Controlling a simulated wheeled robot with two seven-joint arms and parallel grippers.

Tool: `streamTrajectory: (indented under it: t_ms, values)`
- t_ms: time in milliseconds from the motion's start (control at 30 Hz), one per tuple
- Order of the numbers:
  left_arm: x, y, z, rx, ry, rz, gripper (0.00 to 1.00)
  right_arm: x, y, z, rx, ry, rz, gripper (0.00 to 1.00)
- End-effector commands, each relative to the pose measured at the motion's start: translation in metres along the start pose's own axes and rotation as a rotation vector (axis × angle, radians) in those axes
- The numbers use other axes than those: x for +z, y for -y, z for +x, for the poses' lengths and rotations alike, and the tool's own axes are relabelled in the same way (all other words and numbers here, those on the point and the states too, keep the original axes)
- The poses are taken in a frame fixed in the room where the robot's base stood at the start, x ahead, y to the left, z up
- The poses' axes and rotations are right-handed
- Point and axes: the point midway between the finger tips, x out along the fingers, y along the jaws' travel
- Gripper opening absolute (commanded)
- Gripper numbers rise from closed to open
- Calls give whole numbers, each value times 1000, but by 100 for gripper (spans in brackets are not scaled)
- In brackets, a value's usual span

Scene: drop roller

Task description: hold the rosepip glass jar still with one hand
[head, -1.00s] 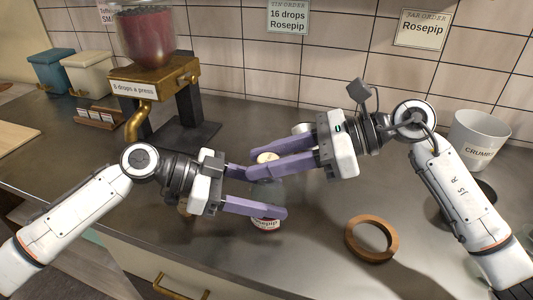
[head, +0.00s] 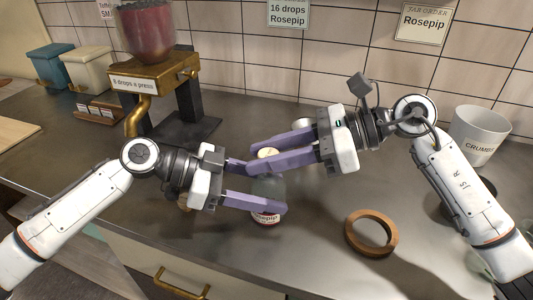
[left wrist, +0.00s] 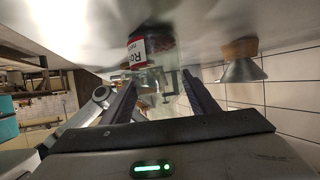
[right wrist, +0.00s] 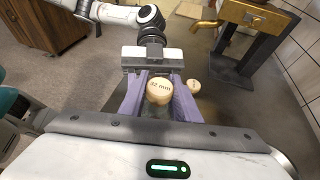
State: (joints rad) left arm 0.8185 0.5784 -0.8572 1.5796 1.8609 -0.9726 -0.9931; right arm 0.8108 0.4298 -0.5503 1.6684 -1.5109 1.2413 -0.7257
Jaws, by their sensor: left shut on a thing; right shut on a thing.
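The Rosepip glass jar (head: 266,217) stands upright on the grey counter, a red and white label near its base. The label also shows in the left wrist view (left wrist: 138,48). My left gripper (head: 260,188) is shut on the jar's clear body, one finger on each side. A round pale stopper marked "32 mm" (right wrist: 159,88) is at the jar's top, between the purple fingers of my right gripper (head: 256,156), which is shut on it. Whether the stopper sits in the jar's mouth is hidden by the fingers.
A wooden ring (head: 391,244) lies on the right. A white "CRUMBS" cup (head: 479,132) stands farther right. Another pale stopper (right wrist: 193,86) lies near the jar. The front-middle counter is fairly clear.

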Motion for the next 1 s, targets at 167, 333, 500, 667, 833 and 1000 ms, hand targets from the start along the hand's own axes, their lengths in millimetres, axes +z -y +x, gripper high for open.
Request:
streamTrajectory:
  t_ms: [167, 333, 500, 667, 833, 1000]
  values:
    - [-1, 0, 0, -1, -2, 1, 24, 0, 0, 0, 0, 1, 0, 9]
    - [-1, 0, 0, -1, -2, 1, 24, 0, 0, 0, 0, -1, -1, 9]
    - [-1, 0, 0, -1, -2, 1, 24, 0, 0, 0, 0, 1, 0, 9]
    - [-1, 0, 0, -1, -2, 1, 24, -1, 0, 1, 0, 1, 0, 9]
    - [-1, 0, 0, -1, -2, 1, 24, -5, 0, 2, 0, 2, 1, 9]
    - [-1, 0, 0, -1, -2, 1, 24, -8, 0, 4, 0, 2, 2, 9]
